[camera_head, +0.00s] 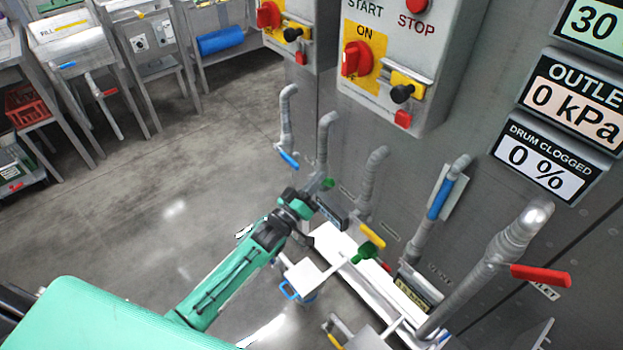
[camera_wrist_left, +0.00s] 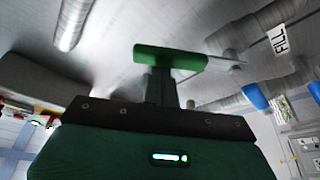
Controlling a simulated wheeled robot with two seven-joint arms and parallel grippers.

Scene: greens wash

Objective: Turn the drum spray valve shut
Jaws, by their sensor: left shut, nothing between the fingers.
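My left gripper (camera_head: 330,213) is in the middle of the head view, beside the lower pipes of the grey machine. In the left wrist view its dark fingers (camera_wrist_left: 161,87) are shut and empty. A green valve handle (camera_wrist_left: 172,56) lies crosswise just past the fingertips. I cannot tell whether they touch it. A small green handle (camera_head: 328,183) shows just above the gripper in the head view, on a grey pipe. Another green handle (camera_head: 364,254) sits lower right, by a yellow handle (camera_head: 372,236). No label naming the drum spray valve is readable. My right gripper is not in view.
Other pipes carry a blue handle (camera_head: 289,159), a blue lever (camera_head: 440,197) and a red handle (camera_head: 540,275). A control box (camera_head: 400,60) and display panels (camera_head: 548,160) are on the machine wall. Open floor (camera_head: 180,180) lies to the left, with steel tables beyond.

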